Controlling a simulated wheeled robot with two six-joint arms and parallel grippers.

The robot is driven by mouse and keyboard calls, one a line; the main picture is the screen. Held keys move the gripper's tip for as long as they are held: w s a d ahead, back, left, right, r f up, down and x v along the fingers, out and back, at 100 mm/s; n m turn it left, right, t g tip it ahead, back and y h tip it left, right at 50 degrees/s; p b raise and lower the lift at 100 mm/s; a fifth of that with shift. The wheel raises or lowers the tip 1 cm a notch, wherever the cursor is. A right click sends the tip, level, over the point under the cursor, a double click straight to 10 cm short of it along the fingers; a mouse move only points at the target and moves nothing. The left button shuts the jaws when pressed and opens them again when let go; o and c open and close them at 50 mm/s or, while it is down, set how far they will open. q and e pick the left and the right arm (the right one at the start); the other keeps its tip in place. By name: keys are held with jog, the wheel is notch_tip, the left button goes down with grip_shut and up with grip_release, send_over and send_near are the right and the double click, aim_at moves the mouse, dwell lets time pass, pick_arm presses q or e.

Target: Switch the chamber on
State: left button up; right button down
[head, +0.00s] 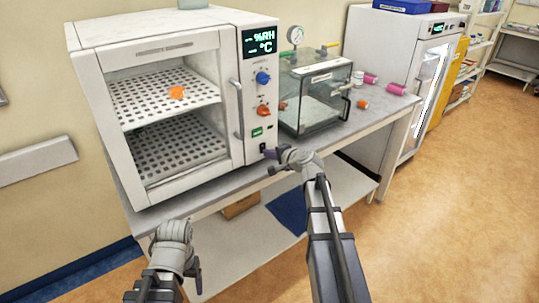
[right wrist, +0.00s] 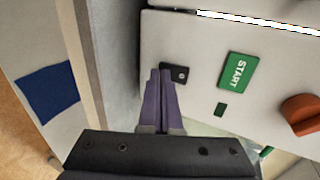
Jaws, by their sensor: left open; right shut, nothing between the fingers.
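The white chamber (head: 150,50) stands on the bench with a glazed door and perforated shelves inside. Its panel has a lit display (head: 262,40), a blue knob (head: 263,77), an orange-red knob (head: 263,111) and a green START button (head: 257,132). A small black switch (right wrist: 180,72) sits low on the panel; its position cannot be told. My right gripper (head: 268,158) is shut and empty, its purple fingertips (right wrist: 160,73) right beside the switch, partly covering it; contact cannot be told. My left gripper (head: 180,258) is open and empty, low in front of the bench.
A clear box (head: 315,95) with a gauge (head: 295,35) stands right of the chamber, with pink and orange vials (head: 396,89) near it. A tall glass-door cabinet (head: 385,50) stands further right. The lower shelf holds a blue item (head: 288,210). Floor on the right is clear.

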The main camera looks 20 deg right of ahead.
pick_arm(q)
jog(key=shift+r, duration=0.1)
pick_arm(e)
jog(key=shift+w+r, duration=0.1)
jog(key=shift+w, duration=0.1)
jog(key=shift+r+p, duration=0.4)
jog(key=shift+p, duration=0.2)
jog(key=shift+r, duration=0.35)
pick_arm(q)
jog(key=shift+r, duration=0.65)
pick_arm(e)
jog(key=shift+f, duration=0.1)
jog(key=shift+s+a, duration=0.1)
jog(key=shift+s, duration=0.15)
pick_arm(q)
jog(key=r+p, duration=0.1)
jog(key=d+r+p, duration=0.1)
jog(key=r+p, duration=0.1)
jog(key=s+d+r+p, duration=0.1)
jog(key=p, duration=0.1)
jog(key=shift+r, duration=0.25)
pick_arm(e)
jog(key=f+v, duration=0.1)
jog(key=v, duration=1.2)
jog(key=shift+s+d, duration=0.3)
jog(key=shift+s, duration=0.1)
pick_arm(q)
jog(key=shift+f, duration=0.1)
